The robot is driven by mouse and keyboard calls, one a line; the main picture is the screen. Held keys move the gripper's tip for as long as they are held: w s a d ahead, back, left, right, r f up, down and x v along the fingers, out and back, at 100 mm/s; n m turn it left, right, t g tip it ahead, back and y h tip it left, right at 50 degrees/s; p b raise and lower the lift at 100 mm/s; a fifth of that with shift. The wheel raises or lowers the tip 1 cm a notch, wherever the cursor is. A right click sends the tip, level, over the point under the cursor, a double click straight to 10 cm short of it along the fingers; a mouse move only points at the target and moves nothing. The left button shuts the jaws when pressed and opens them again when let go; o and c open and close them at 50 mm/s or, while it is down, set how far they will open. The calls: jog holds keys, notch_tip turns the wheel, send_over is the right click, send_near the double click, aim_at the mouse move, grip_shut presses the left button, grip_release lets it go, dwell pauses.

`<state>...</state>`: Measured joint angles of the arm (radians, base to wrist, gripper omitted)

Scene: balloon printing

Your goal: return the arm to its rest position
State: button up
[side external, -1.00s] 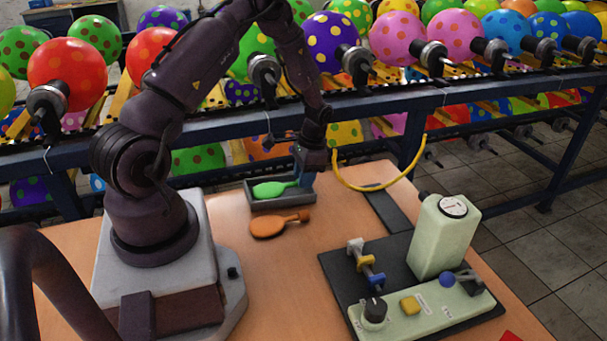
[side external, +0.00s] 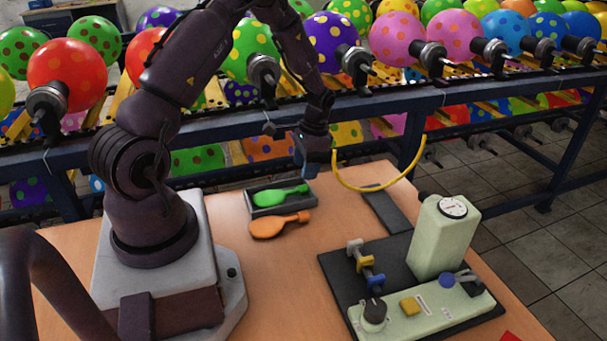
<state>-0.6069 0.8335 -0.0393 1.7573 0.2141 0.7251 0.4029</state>
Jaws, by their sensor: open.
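My gripper (side external: 309,172) hangs above the right end of a small dark tray (side external: 262,187), pointing down. It is open, with nothing seen in it. A green paddle-shaped piece (side external: 275,196), like an uninflated balloon, lies in the tray. An orange piece of the same shape (side external: 266,228) lies on the table just in front of the tray. The gripper is apart from both pieces.
A rack with rows of dotted balloons (side external: 400,40) runs behind the table. A yellow hose (side external: 385,188) loops right of my gripper. A pale green machine (side external: 440,240) with levers and a dial stands on a black plate at right. The orange tabletop (side external: 285,290) is clear in front.

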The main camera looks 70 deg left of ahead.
notch_tip(320, 180, up, 8)
jog(key=w, duration=0.2)
jog(key=s+d+r+t, duration=0.4)
jog(key=s+d+r, duration=0.3)
jog(key=d+r, duration=0.3)
jog(key=s+d+r+t, duration=0.3)
jog(key=s+d+r, duration=0.4)
jog(key=d+r, duration=0.3)
jog(key=d, duration=0.3)
jog(key=shift+s+r+t, duration=0.15)
jog(key=shift+r+t, duration=0.25)
